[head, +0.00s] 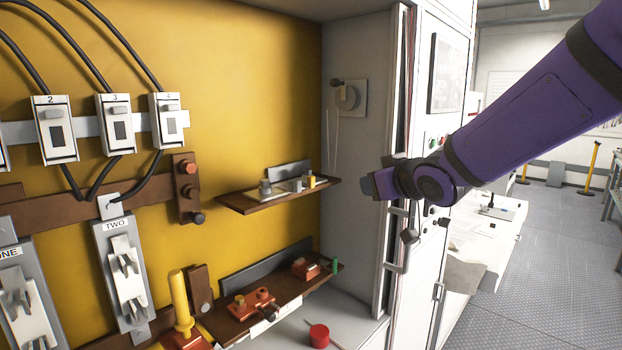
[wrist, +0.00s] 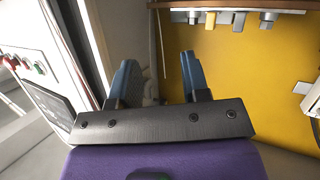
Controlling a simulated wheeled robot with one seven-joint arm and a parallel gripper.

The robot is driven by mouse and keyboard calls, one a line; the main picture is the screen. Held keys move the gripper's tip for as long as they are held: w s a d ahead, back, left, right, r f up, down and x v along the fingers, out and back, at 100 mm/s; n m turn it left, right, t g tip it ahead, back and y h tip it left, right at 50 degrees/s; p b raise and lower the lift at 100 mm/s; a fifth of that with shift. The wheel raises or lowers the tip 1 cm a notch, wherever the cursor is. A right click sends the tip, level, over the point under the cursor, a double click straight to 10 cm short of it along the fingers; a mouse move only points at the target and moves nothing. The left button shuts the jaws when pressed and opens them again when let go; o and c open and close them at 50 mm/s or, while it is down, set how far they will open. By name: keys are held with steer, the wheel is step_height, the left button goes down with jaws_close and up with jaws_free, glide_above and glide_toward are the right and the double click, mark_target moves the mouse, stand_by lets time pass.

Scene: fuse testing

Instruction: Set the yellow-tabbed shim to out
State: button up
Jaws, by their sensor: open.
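A small yellow-topped piece (head: 311,181), which looks like the yellow-tabbed shim, stands near the right end of a narrow upper shelf (head: 262,204). Grey pieces stand to its left. In the wrist view, a yellow piece (wrist: 211,20) shows among grey ones at the top edge. My gripper (head: 372,186) is at the cabinet opening, to the right of the shelf and apart from it. The wrist view shows its two blue fingers (wrist: 159,82) spread with nothing between them. The lower part of the yellow piece is too small to make out.
A lower shelf (head: 228,330) holds orange-brown blocks and a green cylinder (head: 334,265). A red round object (head: 319,335) lies on the cabinet floor. A white door with a handle (head: 402,240) borders the opening. Switches with black cables (head: 115,122) are at left.

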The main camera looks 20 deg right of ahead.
mark_target(313, 178)
steer(key=w+a+n+y, duration=0.1)
steer(key=w+a+y, duration=0.1)
steer(key=w+a, duration=0.1)
steer(key=w+a+f+n+t+y, duration=0.1)
steer(key=w+a+y, duration=0.2)
steer(key=w, duration=0.3)
steer(key=w+a+f+n+y, duration=0.1)
steer(key=w+a+y, duration=0.2)
steer(key=w, duration=0.2)
steer(key=shift+w+a+n+t, duration=0.15)
steer(key=shift+a+n+t, duration=0.15)
steer(key=shift+c, duration=0.4)
jaws_close()
